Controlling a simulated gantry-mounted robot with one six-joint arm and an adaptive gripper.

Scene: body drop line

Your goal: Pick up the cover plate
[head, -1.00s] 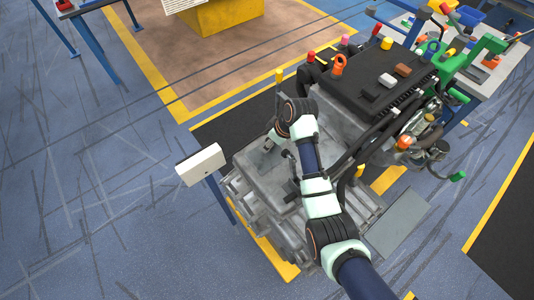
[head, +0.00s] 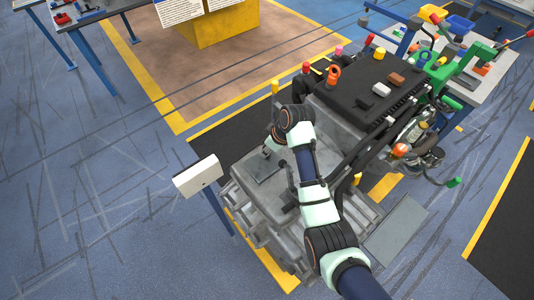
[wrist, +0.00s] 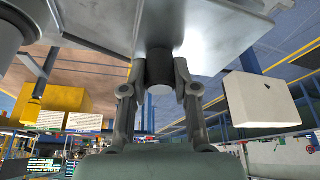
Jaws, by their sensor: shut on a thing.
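The cover plate (wrist: 205,30) is a smooth grey metal sheet with a dark round knob (wrist: 160,69) on it. It fills much of the upper wrist view. My gripper (wrist: 158,82) has one finger on each side of the knob and is shut on it. In the head view, a thin grey plate (head: 262,168) shows just below my gripper, over the grey metal casing. My arm hides part of it. I cannot tell whether it touches the casing.
The grey casing (head: 240,195) adjoins a black-covered unit (head: 365,80) with hoses and coloured caps. A white box on a blue post (head: 197,175) stands close on the left. A flat grey panel (head: 397,230) lies at right. The floor at left is clear.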

